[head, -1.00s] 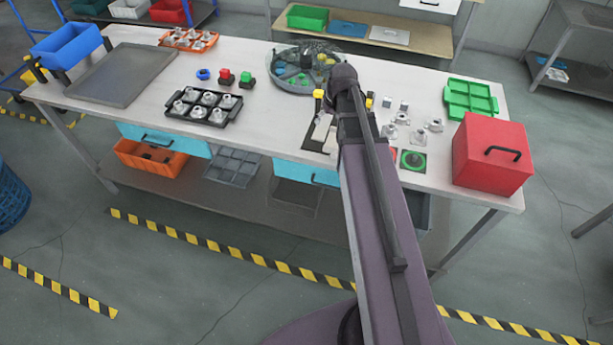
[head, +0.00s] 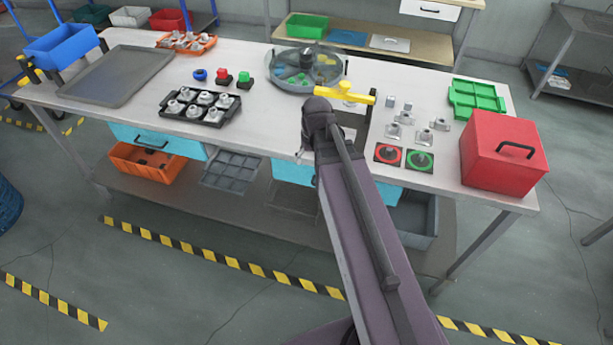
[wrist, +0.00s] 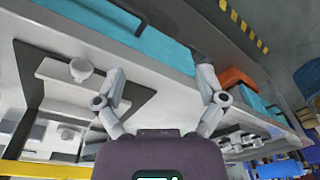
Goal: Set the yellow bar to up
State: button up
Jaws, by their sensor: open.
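The yellow bar (head: 358,97) lies roughly level, left to right, above a dark panel (head: 350,132) near the middle of the bench. A yellow strip (wrist: 40,170) at the lower left of the wrist view looks like the same bar. My gripper (wrist: 160,78) is open and empty, with its two fingers spread apart over the bench's front edge. In the head view my wrist hides most of the gripper, just in front of the bar. The wrist view also shows the dark panel (wrist: 122,62) with a pale round knob (wrist: 81,68) left of the fingers. The fingers are apart from the bar.
A round clear-lidded tank (head: 306,70) stands behind the bar. Red (head: 389,155) and green (head: 420,161) round buttons and several small metal parts lie to the right, with a red box (head: 502,155) beyond. A black tray of parts (head: 200,118) stands left.

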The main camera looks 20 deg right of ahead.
jog(key=s+a+f+b, duration=0.2)
jog(key=shift+s+a+f, duration=0.1)
jog(key=shift+s+f, duration=0.2)
jog(key=shift+s, duration=0.1)
jog(key=shift+m+g+h, duration=0.3)
jog(key=shift+g, duration=0.2)
jog(key=s+a, duration=0.2)
jog(key=s, duration=0.1)
jog(key=shift+s+a, duration=0.15)
jog(key=shift+s, duration=0.15)
